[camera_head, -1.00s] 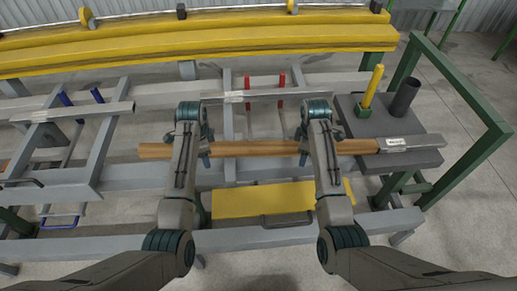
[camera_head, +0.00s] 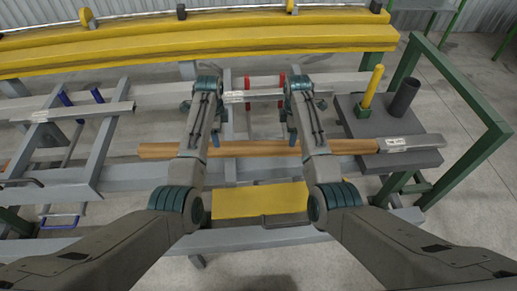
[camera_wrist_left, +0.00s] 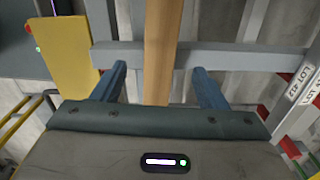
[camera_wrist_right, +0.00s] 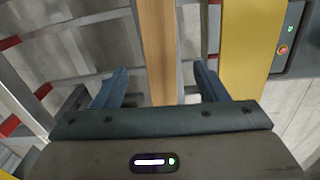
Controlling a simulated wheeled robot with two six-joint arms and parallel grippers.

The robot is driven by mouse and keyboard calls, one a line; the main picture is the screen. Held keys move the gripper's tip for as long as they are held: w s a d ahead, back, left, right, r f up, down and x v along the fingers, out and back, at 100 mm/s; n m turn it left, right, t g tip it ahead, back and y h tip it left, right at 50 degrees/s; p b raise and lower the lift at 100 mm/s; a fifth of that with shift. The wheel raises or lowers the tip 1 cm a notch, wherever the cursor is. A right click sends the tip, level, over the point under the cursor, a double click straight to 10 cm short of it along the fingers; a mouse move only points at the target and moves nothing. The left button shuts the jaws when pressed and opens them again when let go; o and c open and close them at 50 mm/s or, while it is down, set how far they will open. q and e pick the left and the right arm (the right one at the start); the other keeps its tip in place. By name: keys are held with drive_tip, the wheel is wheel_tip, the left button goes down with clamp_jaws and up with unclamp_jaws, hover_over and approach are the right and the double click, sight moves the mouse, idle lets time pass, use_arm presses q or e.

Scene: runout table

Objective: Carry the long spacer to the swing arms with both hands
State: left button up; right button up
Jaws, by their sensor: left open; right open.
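The long spacer, a brown wooden bar (camera_head: 255,148), lies left to right across the grey rails in the head view. My left gripper (camera_head: 214,130) is open over the spacer's left half, and my right gripper (camera_head: 291,132) is open over its right half. In the left wrist view the spacer (camera_wrist_left: 160,45) runs between the spread fingers. In the right wrist view the spacer (camera_wrist_right: 158,45) also runs between open fingers. No finger is closed on it; finger height above it is hard to judge. I cannot tell which grey bars are the swing arms; one labelled grey bar (camera_head: 262,95) is behind the spacer.
A grey frame (camera_head: 98,150) with blue handles is at the left. A dark block (camera_head: 345,108) at the right bears a yellow post (camera_head: 372,85) and a dark cylinder (camera_head: 404,97). A green frame (camera_head: 455,80) stands beyond it. A yellow plate (camera_head: 255,200) lies in front.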

use_arm(q)
wheel_tip(320, 180, down, 8)
use_arm(e)
wheel_tip(320, 180, down, 8)
use_arm(q)
clamp_jaws()
use_arm(e)
clamp_jaws()
use_arm(q)
drive_tip(key=shift+r, duration=0.1)
use_arm(e)
drive_tip(key=shift+r, duration=0.1)
